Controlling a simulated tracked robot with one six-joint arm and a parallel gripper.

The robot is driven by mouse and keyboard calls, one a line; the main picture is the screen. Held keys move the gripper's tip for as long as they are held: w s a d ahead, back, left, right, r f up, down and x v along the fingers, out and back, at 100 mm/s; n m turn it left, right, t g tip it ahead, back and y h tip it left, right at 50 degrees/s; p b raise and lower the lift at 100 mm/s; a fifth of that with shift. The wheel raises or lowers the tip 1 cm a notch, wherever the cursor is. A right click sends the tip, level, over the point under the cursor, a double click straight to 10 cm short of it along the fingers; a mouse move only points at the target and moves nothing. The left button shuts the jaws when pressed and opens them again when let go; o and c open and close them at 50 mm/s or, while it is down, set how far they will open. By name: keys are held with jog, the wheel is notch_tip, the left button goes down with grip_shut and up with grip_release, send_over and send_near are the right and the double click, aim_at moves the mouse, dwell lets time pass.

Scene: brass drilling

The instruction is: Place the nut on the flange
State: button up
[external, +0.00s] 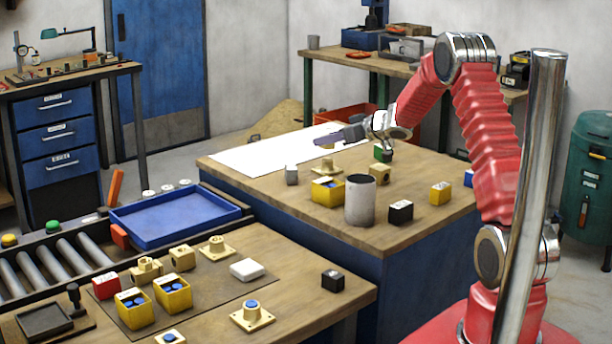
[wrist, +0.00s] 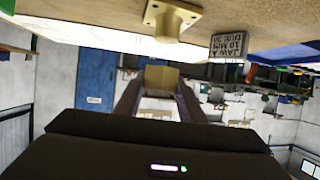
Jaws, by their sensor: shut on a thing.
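My gripper (external: 335,138) reaches left over the far workbench in the external view, above its surface. In the wrist view my gripper (wrist: 160,88) is shut on a tan, brass-coloured block, the nut (wrist: 161,76), held between the two fingertips. In the external view the nut is too small and hidden to make out clearly. The brass flange (external: 327,169), a square plate with a raised boss, stands on the far workbench, below the gripper. It also shows at the top of the upside-down wrist view (wrist: 171,20), apart from the nut.
A grey lettered block (external: 292,175) stands left of the flange, also in the wrist view (wrist: 229,45). A yellow bin (external: 327,192) and grey cup (external: 360,201) stand in front. A white sheet (external: 262,153) lies clear behind. Black (external: 400,212) and yellow (external: 440,193) blocks are at right.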

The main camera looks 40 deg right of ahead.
aim_at(331, 148)
jog(key=shift+f, duration=1.85)
jog(key=o, duration=1.4)
jog(key=shift+f, duration=0.1)
jog(key=shift+s+r, duration=0.3)
jog(key=shift+s, duration=0.1)
jog(key=v, duration=1.1)
jog(key=shift+s+d, duration=0.1)
